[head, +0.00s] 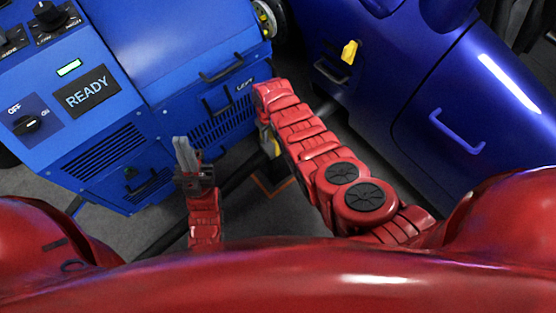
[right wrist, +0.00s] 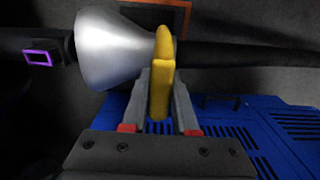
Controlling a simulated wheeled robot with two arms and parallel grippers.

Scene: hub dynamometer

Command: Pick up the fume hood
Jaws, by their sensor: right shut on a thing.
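The fume hood (right wrist: 103,52) is a silver cone with a yellow handle (right wrist: 162,62) and a dark hose (right wrist: 235,52) behind it. My right gripper (right wrist: 160,85) has a finger on each side of the yellow handle and is shut on it. In the head view my right arm hides most of the hood; a bit of yellow shows beside the wrist (head: 267,141). I cannot tell whether the hood is clear of the floor. My left gripper (head: 183,147) points up the picture, away from the hood, with nothing visible in it. Its fingers look close together.
A blue dynamometer cabinet (head: 125,85) with a READY screen (head: 87,93) fills the left. A dark blue car (head: 430,75) with a yellow tag-like piece (head: 349,51) stands right. An orange-edged square (head: 270,186) lies on the grey floor below the hood.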

